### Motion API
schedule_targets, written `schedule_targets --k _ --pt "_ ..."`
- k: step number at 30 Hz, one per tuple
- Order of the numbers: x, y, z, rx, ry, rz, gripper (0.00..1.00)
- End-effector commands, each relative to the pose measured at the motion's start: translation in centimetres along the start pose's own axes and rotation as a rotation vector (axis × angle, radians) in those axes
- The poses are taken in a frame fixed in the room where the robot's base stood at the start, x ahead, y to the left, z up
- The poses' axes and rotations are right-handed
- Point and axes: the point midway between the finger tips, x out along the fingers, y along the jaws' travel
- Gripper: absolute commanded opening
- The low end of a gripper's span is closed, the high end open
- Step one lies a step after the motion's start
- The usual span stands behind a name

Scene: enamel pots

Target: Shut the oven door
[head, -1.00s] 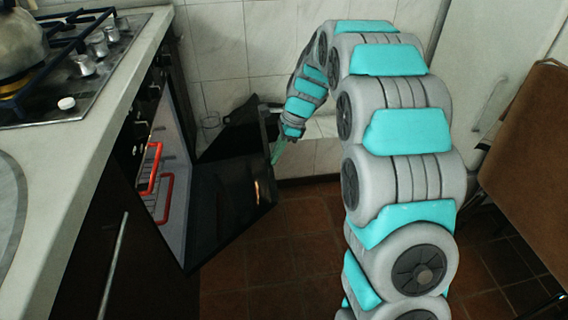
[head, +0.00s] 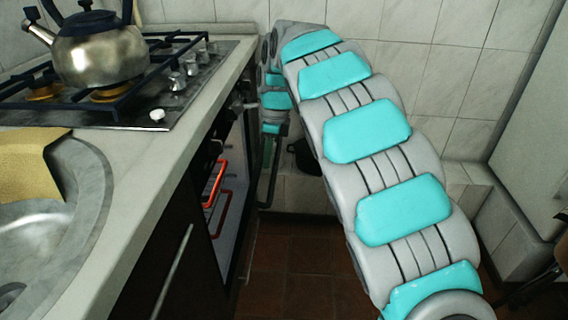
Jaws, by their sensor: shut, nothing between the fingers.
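The oven door (head: 249,190) is dark and stands partly open at a steep angle, close to the oven front. Its bar handle (head: 271,178) shows on the outer side. The oven's lit inside (head: 227,205) shows through the gap, with red-edged racks (head: 214,186). My gripper (head: 267,156) is shut and empty, pointing down beside the upper part of the door. It is small and dim here, so I cannot tell whether it touches the door.
The counter (head: 130,165) runs along the left, with a hob, a metal kettle (head: 100,58), a sink (head: 45,225) and a yellow cloth (head: 30,165). A white tiled wall closes the back. Brown floor (head: 295,275) is clear below my arm. A pale cabinet (head: 535,160) stands at right.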

Motion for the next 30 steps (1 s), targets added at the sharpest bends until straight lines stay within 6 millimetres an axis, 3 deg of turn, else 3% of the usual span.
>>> schedule_targets --k 6,20,30 --pt "-0.1 0.1 1.0 0.001 0.0 0.001 0.0" --pt "-0.1 0.0 0.9 0.001 0.0 0.001 0.0" --pt "0.1 0.0 -2.2 0.003 0.0 0.004 0.0"
